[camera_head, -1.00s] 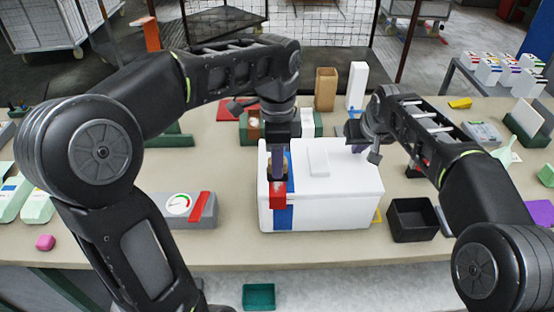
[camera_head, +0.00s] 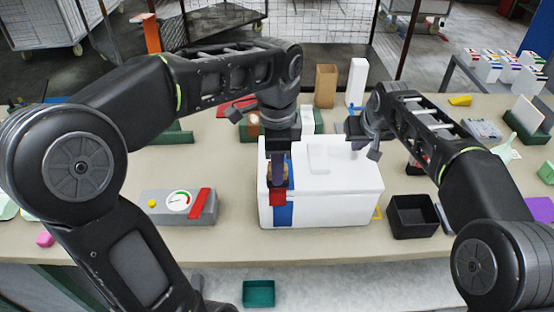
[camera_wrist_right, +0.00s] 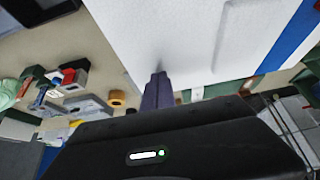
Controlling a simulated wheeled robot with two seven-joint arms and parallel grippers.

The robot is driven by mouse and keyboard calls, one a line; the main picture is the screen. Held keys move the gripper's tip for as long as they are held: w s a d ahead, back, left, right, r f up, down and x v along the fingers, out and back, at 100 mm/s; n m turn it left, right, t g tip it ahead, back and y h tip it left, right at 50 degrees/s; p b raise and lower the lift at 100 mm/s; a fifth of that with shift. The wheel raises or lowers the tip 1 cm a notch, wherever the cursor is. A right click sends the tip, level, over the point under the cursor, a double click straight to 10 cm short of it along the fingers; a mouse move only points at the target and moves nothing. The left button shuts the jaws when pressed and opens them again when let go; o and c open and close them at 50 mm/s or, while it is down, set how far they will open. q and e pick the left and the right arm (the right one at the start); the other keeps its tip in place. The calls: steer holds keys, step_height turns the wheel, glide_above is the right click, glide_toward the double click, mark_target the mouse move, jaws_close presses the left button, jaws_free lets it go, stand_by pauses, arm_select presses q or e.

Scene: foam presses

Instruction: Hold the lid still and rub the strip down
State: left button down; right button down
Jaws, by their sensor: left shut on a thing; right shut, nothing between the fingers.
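A white foam box (camera_head: 335,207) with a white lid (camera_head: 340,175) stands on the table. A blue strip (camera_head: 283,214) runs down its front face near the left end; it also shows in the right wrist view (camera_wrist_right: 290,40). My left gripper (camera_head: 278,168) points down at the strip, shut on a brownish thing with a red part (camera_head: 278,197) against the strip at the lid's front edge. Its exact contact is hidden. My right gripper (camera_head: 358,143) is shut and empty at the lid's back right edge. Its purple fingertips (camera_wrist_right: 158,92) meet or nearly meet the lid there.
A grey device with a dial and red bar (camera_head: 178,208) stands left of the box. An empty black bin (camera_head: 412,217) is close to its right. Tan (camera_head: 326,86) and white (camera_head: 357,82) upright blocks stand behind. A green tray (camera_head: 258,294) is below the front edge.

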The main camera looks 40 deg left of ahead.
arm_select(q)
steer(key=shift+f, duration=1.3)
steer(key=shift+w+a, duration=0.1)
steer(key=shift+w+a, duration=0.35)
steer(key=shift+w, duration=0.1)
steer(key=shift+w, duration=0.1)
stand_by(0.4)
steer(key=shift+w+a+f, duration=0.1)
steer(key=shift+w+a, duration=0.35)
steer(key=shift+w, duration=0.05)
steer(key=shift+w+a, duration=0.1)
steer(key=shift+w+a, duration=0.4)
steer(key=shift+w, duration=0.1)
